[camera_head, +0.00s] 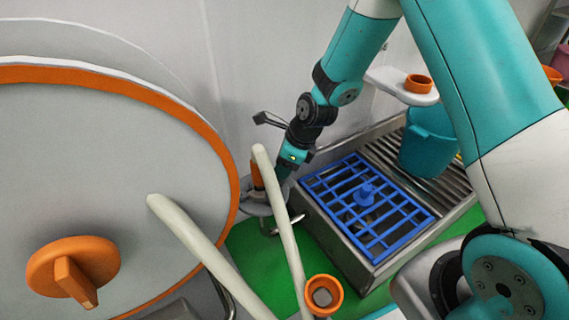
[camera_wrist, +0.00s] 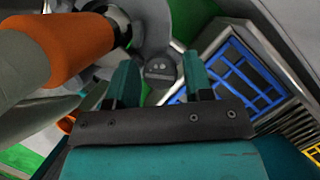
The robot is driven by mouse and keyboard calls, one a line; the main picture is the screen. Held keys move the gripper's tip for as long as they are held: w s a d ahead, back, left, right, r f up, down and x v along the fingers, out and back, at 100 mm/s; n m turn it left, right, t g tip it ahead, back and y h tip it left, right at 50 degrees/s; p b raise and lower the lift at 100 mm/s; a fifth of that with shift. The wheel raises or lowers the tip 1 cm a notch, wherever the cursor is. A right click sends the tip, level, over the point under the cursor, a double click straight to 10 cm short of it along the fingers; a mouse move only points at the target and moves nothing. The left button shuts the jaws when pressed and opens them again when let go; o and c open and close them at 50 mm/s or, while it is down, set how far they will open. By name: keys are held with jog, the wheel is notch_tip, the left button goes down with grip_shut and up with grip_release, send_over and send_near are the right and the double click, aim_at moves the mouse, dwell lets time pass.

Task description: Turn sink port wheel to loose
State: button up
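My gripper (camera_wrist: 160,78) is open in the wrist view, its two teal fingers apart with a dark grey round part (camera_wrist: 160,70) visible between and beyond them. I cannot tell whether the fingers touch it, or whether it is the sink port wheel. In the head view my gripper (camera_head: 281,172) is low beside a grey metal fitting (camera_head: 252,208) left of the sink (camera_head: 335,237), and its fingertips are mostly hidden. An orange hose end (camera_head: 257,174) stands at that fitting; it is large at the left of the wrist view (camera_wrist: 78,45).
A large grey tank (camera_head: 110,170) with an orange rim and orange knob (camera_head: 72,268) fills the left. Pale hoses (camera_head: 280,220) cross in front of the fitting. A blue grid (camera_head: 335,190) covers the sink. A teal bucket (camera_head: 428,150) stands on the slatted drainer behind it.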

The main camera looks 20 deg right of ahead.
jog(key=c, duration=0.6)
jog(key=shift+r+p, duration=0.1)
jog(key=shift+p, duration=0.5)
jog(key=n+g+p, duration=0.1)
jog(key=n+p, duration=0.1)
jog(key=p, duration=0.1)
jog(key=shift+r, duration=0.2)
jog(key=n+p, duration=0.2)
jog(key=n+g+p, duration=0.1)
jog(key=n+p, duration=0.1)
jog(key=p, duration=0.1)
jog(key=shift+n+g+y+p, duration=0.3)
jog(key=n+g+p, duration=0.1)
jog(key=n+p, duration=0.1)
jog(key=n+g+p, duration=0.1)
jog(key=n, duration=0.2)
jog(key=shift+w+f+p, duration=0.1)
jog(key=shift+f+p, duration=0.1)
jog(key=shift+p, duration=0.2)
jog(key=n+h, duration=0.1)
jog(key=n, duration=0.2)
jog(key=n+g+p, duration=0.1)
jog(key=n, duration=0.2)
jog(key=shift+f+g+h+p, duration=0.1)
jog(key=shift+g+h+p, duration=0.2)
jog(key=shift+h, duration=0.1)
jog(key=shift+w, duration=0.1)
